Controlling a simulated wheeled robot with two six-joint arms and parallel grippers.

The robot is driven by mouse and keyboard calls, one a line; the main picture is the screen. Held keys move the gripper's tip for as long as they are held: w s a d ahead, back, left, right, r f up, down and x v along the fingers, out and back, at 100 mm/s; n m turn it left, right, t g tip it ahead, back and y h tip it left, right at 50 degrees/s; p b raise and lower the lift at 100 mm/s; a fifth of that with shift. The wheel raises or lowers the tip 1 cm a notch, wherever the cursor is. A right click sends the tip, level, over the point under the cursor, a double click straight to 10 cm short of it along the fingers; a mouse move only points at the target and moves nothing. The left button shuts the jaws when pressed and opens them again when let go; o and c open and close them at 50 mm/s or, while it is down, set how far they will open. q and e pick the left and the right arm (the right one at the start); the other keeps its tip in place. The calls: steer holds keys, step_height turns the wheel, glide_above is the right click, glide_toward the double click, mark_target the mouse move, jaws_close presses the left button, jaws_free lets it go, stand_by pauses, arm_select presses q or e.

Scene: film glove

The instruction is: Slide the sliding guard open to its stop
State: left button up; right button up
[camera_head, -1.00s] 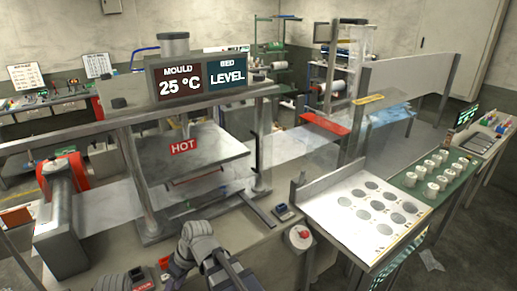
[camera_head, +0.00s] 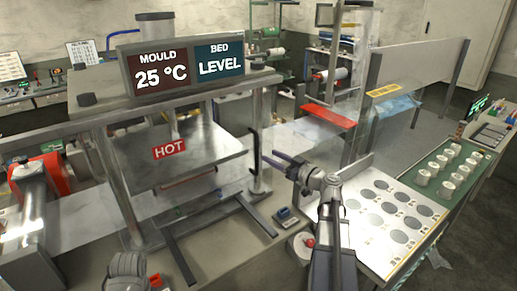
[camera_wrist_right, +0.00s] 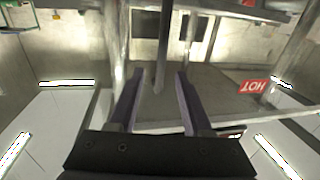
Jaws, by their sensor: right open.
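The sliding guard seems to be the clear panel at the press front; its edges are hard to make out. A black upright bar (camera_head: 254,150), bent at its ends, stands at the right of the press and looks like its handle. My right gripper (camera_head: 274,160) is open and empty, its fingers pointing left, close to the bar's lower part. In the right wrist view a dark upright bar (camera_wrist_right: 164,45) shows beyond and between the open fingers (camera_wrist_right: 158,78); I cannot tell whether it is the handle. A grey joint, likely of my left arm, shows at the bottom; no left fingers show.
The press has a HOT plate (camera_head: 190,158) and a sign (camera_head: 188,68) reading mould 25 °C, bed level.

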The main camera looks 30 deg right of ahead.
mark_target(258, 150)
steer(key=x, duration=0.7)
steer(key=shift+w+a, duration=0.2)
steer(key=shift+w, duration=0.2)
jaws_close()
stand_by(1.2)
